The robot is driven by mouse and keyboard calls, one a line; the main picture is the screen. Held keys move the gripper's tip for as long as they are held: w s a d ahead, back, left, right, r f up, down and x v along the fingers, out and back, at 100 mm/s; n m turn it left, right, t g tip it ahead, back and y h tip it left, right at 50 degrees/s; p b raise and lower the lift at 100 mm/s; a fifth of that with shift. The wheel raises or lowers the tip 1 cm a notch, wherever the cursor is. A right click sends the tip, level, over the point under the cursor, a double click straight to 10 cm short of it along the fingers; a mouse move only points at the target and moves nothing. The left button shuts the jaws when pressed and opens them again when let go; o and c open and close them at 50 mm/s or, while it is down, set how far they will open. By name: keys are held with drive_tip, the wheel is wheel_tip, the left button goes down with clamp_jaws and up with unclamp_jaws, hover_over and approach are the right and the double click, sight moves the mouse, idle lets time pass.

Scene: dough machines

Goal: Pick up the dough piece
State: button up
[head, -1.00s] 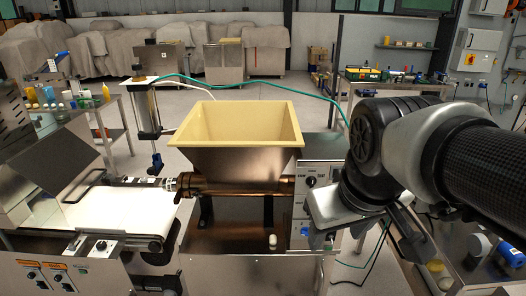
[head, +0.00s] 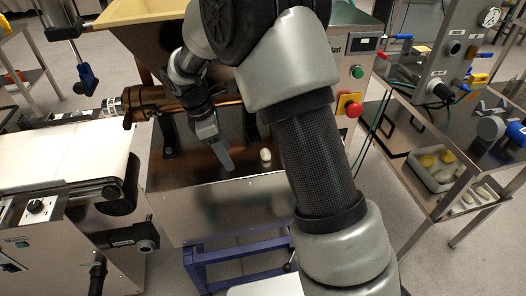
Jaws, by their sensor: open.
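A small whitish dough piece (head: 265,154) sits on the steel deck (head: 190,186) of the dough machine, near its front edge, below the hopper. My gripper (head: 226,160) reaches down over the deck just left of the dough piece. It points downward, is open and holds nothing. It looks apart from the dough piece. My arm covers the deck to the right of the piece.
A white conveyor belt (head: 62,165) stands at the left. A copper-coloured tube (head: 150,101) runs under the cream hopper (head: 130,12). A red emergency button (head: 349,106) is at the right of the machine. A tray (head: 423,174) with yellowish pieces stands on a steel table further right.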

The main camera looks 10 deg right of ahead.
drive_tip(key=d, duration=0.5)
drive_tip(key=shift+s+d+b, duration=0.1)
drive_tip(key=shift+d+b, duration=0.05)
drive_tip(key=shift+b, duration=0.15)
drive_tip(key=d+b, duration=0.1)
drive_tip(key=d, duration=0.4)
drive_tip(key=shift+d, duration=0.25)
drive_tip(key=shift+d+f, duration=0.1)
drive_tip(key=shift+f, duration=0.4)
drive_tip(key=c, duration=1.1)
